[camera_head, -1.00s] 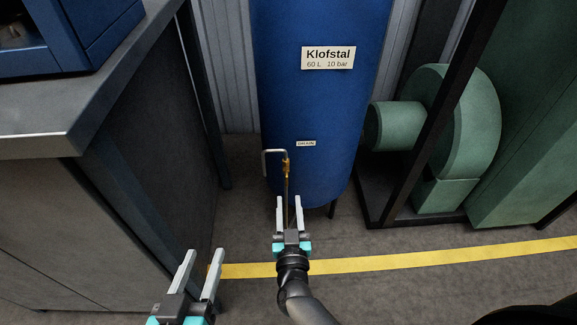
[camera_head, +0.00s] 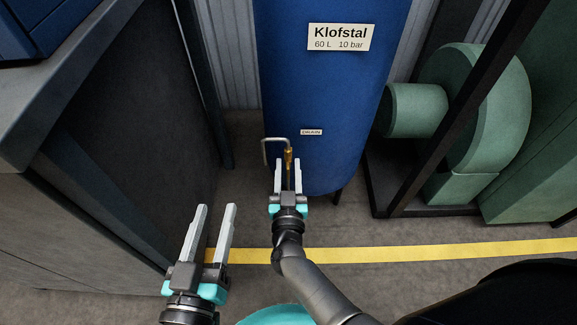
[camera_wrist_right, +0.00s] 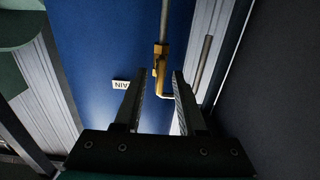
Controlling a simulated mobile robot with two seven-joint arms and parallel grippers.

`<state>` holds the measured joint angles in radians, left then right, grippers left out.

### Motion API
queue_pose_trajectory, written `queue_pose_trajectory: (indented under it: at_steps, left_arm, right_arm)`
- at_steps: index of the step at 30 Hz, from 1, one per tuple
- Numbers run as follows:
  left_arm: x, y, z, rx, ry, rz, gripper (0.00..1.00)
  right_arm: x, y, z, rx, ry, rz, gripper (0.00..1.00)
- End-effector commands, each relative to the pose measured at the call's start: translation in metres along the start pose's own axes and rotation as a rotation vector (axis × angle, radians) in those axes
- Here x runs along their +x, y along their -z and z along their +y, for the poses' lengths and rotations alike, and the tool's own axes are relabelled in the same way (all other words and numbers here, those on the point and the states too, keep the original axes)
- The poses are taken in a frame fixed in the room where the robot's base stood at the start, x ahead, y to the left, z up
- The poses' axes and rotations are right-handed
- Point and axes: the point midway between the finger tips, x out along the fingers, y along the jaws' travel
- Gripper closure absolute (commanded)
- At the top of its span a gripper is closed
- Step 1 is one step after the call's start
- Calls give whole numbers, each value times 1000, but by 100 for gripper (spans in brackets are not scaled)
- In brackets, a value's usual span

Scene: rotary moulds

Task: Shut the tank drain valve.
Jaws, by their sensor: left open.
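The blue tank (camera_head: 325,95) carries a small DRAIN label (camera_head: 311,132). The brass drain valve (camera_head: 289,154) is in front of its lower part, with a bent pale metal rod (camera_head: 274,139) reaching left and down beside it. My right gripper (camera_head: 288,163) is open, its fingers pointing at the valve. In the right wrist view the brass valve (camera_wrist_right: 160,62) lies just beyond and between the fingertips (camera_wrist_right: 157,76); touching cannot be told. A grey rod (camera_wrist_right: 206,62) shows to the right there. My left gripper (camera_head: 216,207) is open and empty, lower left, away from the valve.
A dark cabinet (camera_head: 130,150) stands close at the left, beside my left gripper. A green blower (camera_head: 490,110) behind a dark frame (camera_head: 435,125) is at the right. A yellow line (camera_head: 400,254) crosses the free floor before the tank.

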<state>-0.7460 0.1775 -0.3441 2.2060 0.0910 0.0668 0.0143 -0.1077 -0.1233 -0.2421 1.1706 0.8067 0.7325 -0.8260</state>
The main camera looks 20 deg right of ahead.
Motion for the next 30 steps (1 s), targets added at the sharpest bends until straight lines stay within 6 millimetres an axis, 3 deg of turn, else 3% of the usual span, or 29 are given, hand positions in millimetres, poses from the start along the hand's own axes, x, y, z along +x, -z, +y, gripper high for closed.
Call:
queue_pose_trajectory:
  at_steps: [2, 10, 30]
  left_arm:
    - [0, 0, 0, 0, 0, -1, 50]
    - [0, 0, 0, 0, 0, -2, 50]
    - [0, -1, 0, 1, 1, -6, 50]
  right_arm:
    - [0, 0, 0, 0, 0, 0, 69]
    - [0, 0, 0, 0, 0, 0, 99]
    - [0, 0, 0, 24, 0, 0, 100]
